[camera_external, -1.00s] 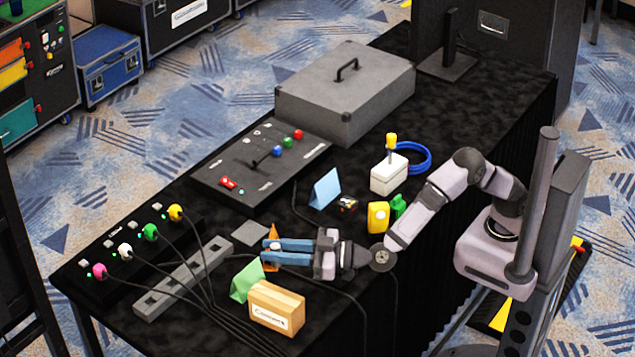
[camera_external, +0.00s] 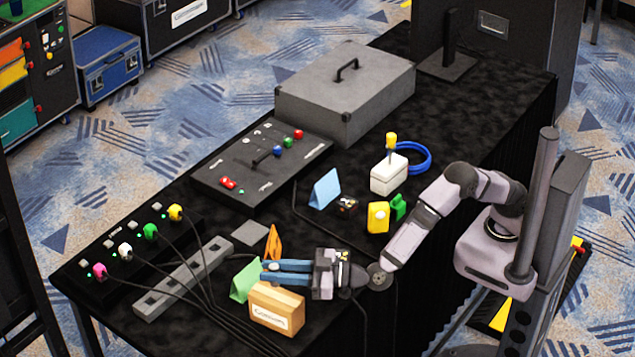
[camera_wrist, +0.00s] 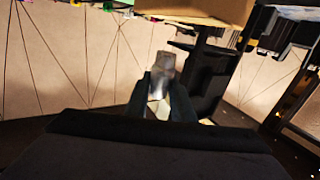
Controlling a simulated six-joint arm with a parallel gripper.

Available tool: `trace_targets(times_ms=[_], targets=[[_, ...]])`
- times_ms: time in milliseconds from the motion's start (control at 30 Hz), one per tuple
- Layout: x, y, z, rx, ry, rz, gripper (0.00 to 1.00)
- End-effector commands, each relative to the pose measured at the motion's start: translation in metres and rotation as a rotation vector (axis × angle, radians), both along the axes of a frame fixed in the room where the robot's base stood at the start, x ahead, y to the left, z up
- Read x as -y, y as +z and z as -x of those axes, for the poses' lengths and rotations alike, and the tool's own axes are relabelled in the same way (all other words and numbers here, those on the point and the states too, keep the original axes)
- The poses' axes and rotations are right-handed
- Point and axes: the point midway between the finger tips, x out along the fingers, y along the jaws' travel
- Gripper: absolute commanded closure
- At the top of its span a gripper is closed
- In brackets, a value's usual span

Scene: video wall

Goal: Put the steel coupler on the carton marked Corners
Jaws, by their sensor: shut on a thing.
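The carton (camera_external: 277,308) is a tan box with a white label, standing near the table's front edge; the label's print is too small to read surely. A tan surface at the top of the wrist view (camera_wrist: 205,9) looks like this carton. My gripper (camera_external: 265,271) has its blue fingers level, just behind the carton's top edge in the picture. In the wrist view the fingers (camera_wrist: 165,95) are shut on a grey, shiny, roughly cylindrical piece, the steel coupler (camera_wrist: 164,68). The coupler cannot be made out in the external view. Any gap between it and the carton is unclear.
A green folded card (camera_external: 245,280) stands close behind the carton, and an orange card (camera_external: 273,241) stands behind my fingers. A grey strip (camera_external: 183,278) and several dark cables lie to the left. Yellow (camera_external: 378,217) and white (camera_external: 389,175) items stand to the right.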

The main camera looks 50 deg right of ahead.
Motion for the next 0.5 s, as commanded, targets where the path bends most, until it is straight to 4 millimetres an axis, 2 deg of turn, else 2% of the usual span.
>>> trace_targets(times_ms=[333, 500], targets=[[0.0, -0.033, 0.0, 0.0, 0.0, 0.002, 1.0], [0.0, -0.037, 0.0, 0.0, 0.0, 0.0, 1.0]])
